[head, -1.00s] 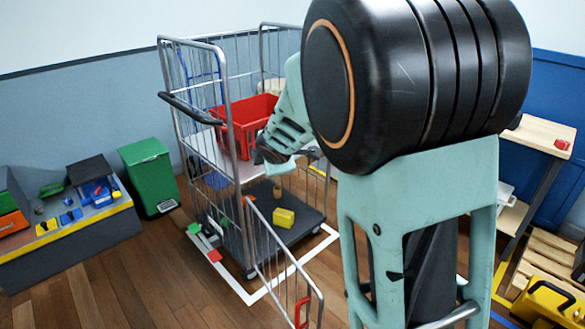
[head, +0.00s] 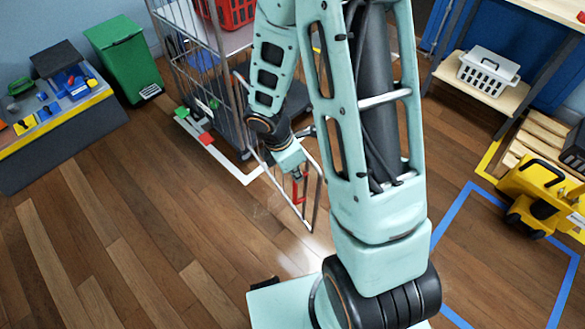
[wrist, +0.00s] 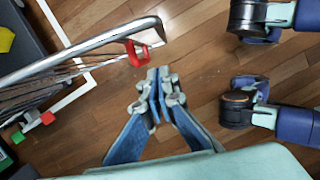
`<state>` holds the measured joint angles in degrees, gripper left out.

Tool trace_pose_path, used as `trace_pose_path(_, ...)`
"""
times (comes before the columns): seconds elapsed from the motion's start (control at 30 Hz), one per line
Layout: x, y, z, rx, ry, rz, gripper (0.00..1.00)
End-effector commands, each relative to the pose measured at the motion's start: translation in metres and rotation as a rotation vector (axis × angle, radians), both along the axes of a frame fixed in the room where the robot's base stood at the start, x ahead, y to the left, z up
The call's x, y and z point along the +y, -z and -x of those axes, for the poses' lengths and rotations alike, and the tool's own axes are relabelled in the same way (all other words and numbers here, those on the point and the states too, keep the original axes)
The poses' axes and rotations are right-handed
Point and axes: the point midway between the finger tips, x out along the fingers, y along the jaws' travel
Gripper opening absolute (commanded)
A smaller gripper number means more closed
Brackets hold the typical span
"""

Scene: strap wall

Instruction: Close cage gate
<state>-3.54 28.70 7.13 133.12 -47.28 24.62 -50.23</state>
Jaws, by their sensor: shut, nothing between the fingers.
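The cage gate is a low wire panel in a grey metal frame (head: 315,215) with a red latch piece (head: 301,188) at its free end. It stands swung out from the cage trolley (head: 212,80), over the wooden floor. In the wrist view the gate's rail (wrist: 85,55) runs in from the left, and the red latch (wrist: 137,52) sits at its end. My gripper (wrist: 158,75) is shut and empty, just beside and below the latch in that picture, with a small gap visible. In the head view my gripper (head: 298,172) is near the gate's top, partly hiding it.
A white floor line (head: 225,165) runs by the trolley, with red and green pieces. A green bin (head: 122,62) and grey workbench (head: 60,125) stand left. The floor front left is clear.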

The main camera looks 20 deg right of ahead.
Motion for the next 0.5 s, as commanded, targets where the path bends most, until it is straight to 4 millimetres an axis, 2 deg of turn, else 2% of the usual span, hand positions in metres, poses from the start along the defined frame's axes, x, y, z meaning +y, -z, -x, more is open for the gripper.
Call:
trace_pose_path(0.03,-0.002,0.017,0.0,0.003,0.0,0.001,0.0)
trace_pose_path(0.1,-0.006,0.03,-0.001,0.003,-0.001,0.001,0.0)
trace_pose_path(0.2,-0.022,0.018,-0.006,-0.001,0.006,0.0,0.0)
trace_pose_path(0.5,-0.042,0.014,-0.012,-0.002,0.0,-0.002,0.0)
